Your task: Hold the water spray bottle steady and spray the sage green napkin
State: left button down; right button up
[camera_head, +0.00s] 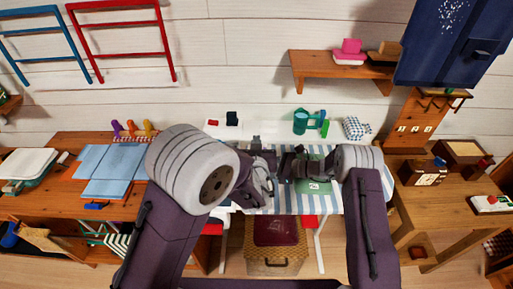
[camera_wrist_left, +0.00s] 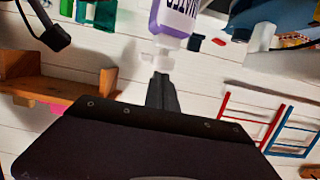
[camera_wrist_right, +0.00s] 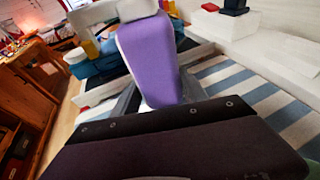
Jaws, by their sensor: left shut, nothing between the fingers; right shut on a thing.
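The sage green napkin (camera_head: 314,188) lies on a blue-and-white striped cloth, partly hidden by my right arm. The water spray bottle (camera_wrist_right: 150,58) is purple with a white top, and my right gripper (camera_wrist_right: 160,92) is shut on it. The bottle also shows in the left wrist view (camera_wrist_left: 173,20), with its label upside down. My left gripper (camera_head: 258,165) is shut and empty beside it. In the left wrist view its closed fingertips (camera_wrist_left: 162,78) are close to the bottle's white part; whether they touch it I cannot tell. The bottle is mostly hidden in the head view.
The striped cloth (camera_head: 329,207) covers part of the white table. A green watering can (camera_head: 301,121) and a blue checked bundle (camera_head: 355,128) stand at the back. Wooden tables with blue cloths (camera_head: 116,168) and small boxes (camera_head: 421,172) flank it. A wicker basket (camera_head: 276,262) is below.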

pick_arm(q)
notch_tip(320, 180, up, 3)
jog(key=shift+f, duration=0.1)
pick_arm(e)
jog(key=shift+f, duration=0.15)
pick_arm(q)
jog(key=v, duration=1)
pick_arm(e)
jog(key=shift+f, duration=0.1)
dwell(0.4)
jog(key=o, duration=1.1)
jog(key=shift+c, duration=0.2)
pick_arm(q)
jog(key=shift+w, duration=0.15)
pick_arm(e)
jog(key=shift+w, duration=0.1)
jog(key=shift+d, duration=0.1)
jog(key=v, duration=1.2)
